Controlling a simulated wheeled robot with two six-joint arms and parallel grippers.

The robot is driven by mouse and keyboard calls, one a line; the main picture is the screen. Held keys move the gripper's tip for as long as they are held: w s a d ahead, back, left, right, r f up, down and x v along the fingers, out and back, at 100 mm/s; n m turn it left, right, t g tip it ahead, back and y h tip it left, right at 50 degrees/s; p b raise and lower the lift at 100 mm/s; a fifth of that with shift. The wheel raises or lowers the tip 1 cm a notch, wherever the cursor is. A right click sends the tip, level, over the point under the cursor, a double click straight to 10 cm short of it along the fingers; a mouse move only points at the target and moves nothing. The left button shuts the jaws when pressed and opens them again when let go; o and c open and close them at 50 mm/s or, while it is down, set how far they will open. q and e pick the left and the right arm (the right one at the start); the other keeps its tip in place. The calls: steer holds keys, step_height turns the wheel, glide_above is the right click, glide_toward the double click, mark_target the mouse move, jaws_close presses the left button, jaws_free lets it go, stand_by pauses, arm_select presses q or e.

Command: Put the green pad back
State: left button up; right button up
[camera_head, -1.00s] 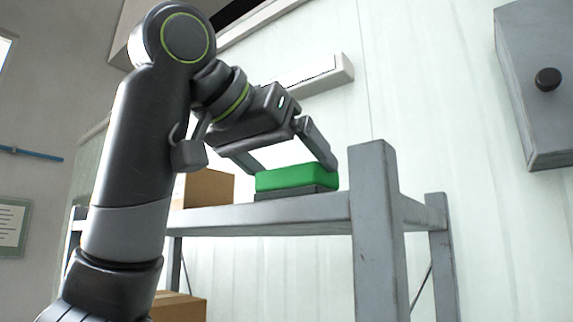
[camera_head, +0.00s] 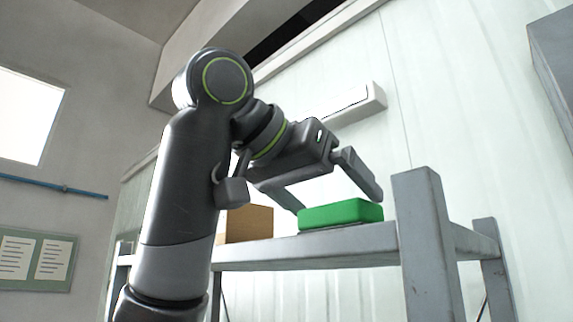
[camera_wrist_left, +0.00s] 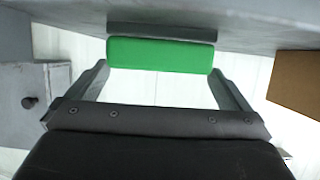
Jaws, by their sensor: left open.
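The green pad (camera_head: 340,214) lies flat on the shelf top near its front right post. In the left wrist view, the green pad (camera_wrist_left: 160,55) sits against a dark grey block (camera_wrist_left: 160,32) that lies between it and the shelf. My left gripper (camera_head: 337,200) is open over the pad, with one finger near each end. The left wrist view shows the same gripper (camera_wrist_left: 160,68) with its tips just beside the pad's ends; I cannot tell whether they touch it. My right gripper is not in view.
The grey metal shelf (camera_head: 310,249) has an upright post (camera_head: 428,245) right of the pad. A cardboard box (camera_head: 247,224) stands on the shelf left of the pad. A grey wall cabinet (camera_head: 555,70) is at the upper right.

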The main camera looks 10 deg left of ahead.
arm_select(q)
steer(key=b+v, duration=0.7)
steer(key=v, duration=0.4)
steer(key=shift+s+b, duration=0.2)
steer(key=shift+b, duration=0.1)
steer(key=shift+a+f, duration=0.1)
steer(key=shift+a, duration=0.05)
